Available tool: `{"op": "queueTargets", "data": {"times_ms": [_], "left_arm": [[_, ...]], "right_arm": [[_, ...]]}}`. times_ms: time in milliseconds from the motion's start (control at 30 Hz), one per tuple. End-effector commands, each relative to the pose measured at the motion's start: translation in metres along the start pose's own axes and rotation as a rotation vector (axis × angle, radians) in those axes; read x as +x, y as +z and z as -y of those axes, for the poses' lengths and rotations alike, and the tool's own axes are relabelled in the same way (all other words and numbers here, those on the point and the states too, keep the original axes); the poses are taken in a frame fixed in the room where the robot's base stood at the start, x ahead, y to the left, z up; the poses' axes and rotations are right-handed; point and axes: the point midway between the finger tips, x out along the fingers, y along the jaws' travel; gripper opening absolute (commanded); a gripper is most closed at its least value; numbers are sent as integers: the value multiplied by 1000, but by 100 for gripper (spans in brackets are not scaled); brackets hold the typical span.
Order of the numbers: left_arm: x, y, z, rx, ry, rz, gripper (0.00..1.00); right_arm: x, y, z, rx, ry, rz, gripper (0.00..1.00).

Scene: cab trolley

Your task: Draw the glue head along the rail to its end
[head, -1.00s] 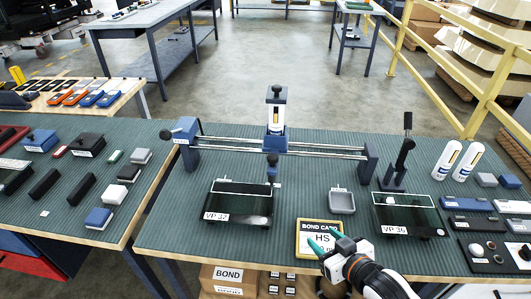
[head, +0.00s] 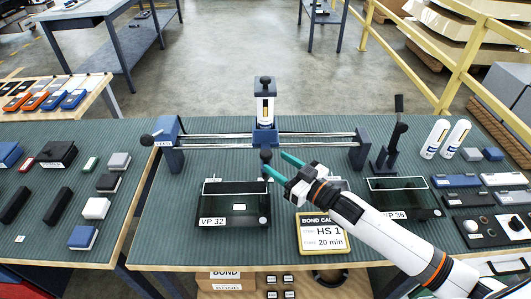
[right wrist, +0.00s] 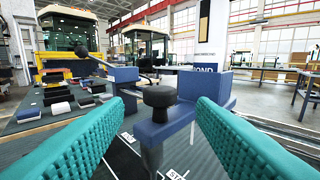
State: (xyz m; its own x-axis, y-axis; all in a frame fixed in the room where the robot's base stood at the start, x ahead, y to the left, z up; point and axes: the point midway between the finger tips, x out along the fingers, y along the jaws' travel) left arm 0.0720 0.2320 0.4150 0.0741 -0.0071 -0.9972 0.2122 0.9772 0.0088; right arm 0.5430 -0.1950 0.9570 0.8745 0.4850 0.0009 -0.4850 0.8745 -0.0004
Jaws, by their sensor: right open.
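The glue head (head: 265,138) is a blue carriage with a white cartridge, about midway along the rail (head: 315,140). The rail runs between blue end blocks at left and right. A black knob (head: 266,154) sticks out low on the head's near side. My right gripper (head: 275,163) is open, its teal fingers pointing at the knob from the near right. In the right wrist view the knob (right wrist: 159,97) stands between the open fingers, slightly ahead, with no visible grip on it. My left gripper is not in view.
A dark panel marked VP 32 (head: 232,207) lies below the head. A bond card (head: 322,233) and a VP 36 panel (head: 405,198) lie to the right, partly behind my arm. A black lever clamp (head: 391,150) and white bottles (head: 445,138) stand beyond the rail's right end.

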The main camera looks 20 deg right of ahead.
Motion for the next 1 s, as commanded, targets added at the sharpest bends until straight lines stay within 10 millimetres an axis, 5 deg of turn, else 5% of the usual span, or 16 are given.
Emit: {"op": "queueTargets", "data": {"times_ms": [300,700,1000], "left_arm": [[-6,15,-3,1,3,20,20],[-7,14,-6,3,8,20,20],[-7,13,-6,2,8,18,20]], "right_arm": [[48,0,0,1,-1,0,51],[54,-1,0,1,-1,-2,51],[54,-1,0,1,-1,-2,2]]}}
